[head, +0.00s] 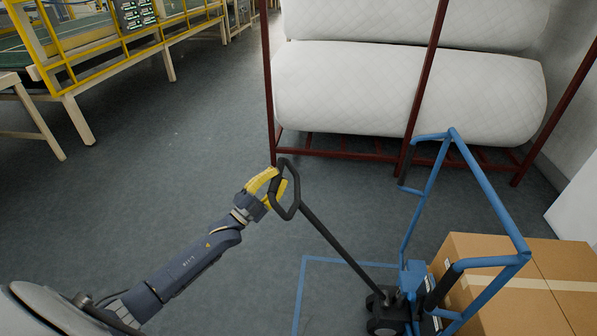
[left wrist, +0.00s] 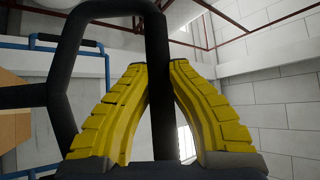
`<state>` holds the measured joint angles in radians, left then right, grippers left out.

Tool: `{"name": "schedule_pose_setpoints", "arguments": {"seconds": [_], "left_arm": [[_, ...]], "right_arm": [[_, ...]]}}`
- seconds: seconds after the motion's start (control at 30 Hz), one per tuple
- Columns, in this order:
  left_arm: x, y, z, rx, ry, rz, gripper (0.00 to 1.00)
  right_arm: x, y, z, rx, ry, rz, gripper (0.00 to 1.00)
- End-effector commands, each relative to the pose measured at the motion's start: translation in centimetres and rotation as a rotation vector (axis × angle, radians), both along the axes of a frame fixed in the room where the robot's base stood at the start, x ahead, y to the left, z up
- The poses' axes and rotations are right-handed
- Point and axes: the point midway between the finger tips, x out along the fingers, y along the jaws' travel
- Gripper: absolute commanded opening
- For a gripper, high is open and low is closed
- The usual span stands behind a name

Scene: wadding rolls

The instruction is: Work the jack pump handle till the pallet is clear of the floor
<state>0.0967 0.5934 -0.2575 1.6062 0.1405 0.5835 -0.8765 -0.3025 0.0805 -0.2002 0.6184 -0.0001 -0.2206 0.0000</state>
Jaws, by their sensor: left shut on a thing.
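The black jack pump handle (head: 325,235) slants up and left from the pallet jack's wheeled base (head: 388,308) to a loop grip (head: 286,190). My left gripper (head: 275,187), with yellow fingers, is shut on the left side of that loop. In the left wrist view the yellow fingers (left wrist: 160,85) close around a black bar of the handle loop (left wrist: 70,75). A cardboard box (head: 500,265) sits behind the jack's base at the lower right. The pallet under it is not clearly visible, so its height above the floor cannot be told. My right gripper is not in view.
A blue tubular frame (head: 490,200) rises beside the box. A dark red rack (head: 432,80) holds large white wadding rolls (head: 400,90) at the back. Blue tape (head: 345,262) marks the floor. A yellow-railed conveyor (head: 95,45) stands at the upper left. The floor between is clear.

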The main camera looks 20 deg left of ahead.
Motion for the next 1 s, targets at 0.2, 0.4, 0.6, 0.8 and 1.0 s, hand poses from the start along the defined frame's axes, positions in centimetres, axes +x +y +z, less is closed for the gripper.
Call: {"name": "schedule_pose_setpoints", "arguments": {"seconds": [0.2, 0.4, 0.6, 0.8, 1.0], "left_arm": [[-0.42, 1.34, -1.68, 0.010, 0.025, 0.015, 0.00], [-0.45, 1.24, -1.78, 0.008, 0.025, 0.013, 0.00], [-0.44, 1.13, -1.81, 0.009, 0.026, 0.013, 0.26], [-0.43, 1.17, -1.53, 0.007, 0.020, 0.012, 0.47], [-0.43, 1.18, -1.30, 0.005, 0.015, 0.011, 0.47]], "right_arm": [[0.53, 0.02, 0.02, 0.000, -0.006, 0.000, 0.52], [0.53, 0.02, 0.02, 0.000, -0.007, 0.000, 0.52], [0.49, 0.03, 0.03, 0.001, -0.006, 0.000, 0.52], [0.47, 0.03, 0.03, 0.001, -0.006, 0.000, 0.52], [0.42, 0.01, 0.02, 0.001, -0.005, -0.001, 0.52]]}}
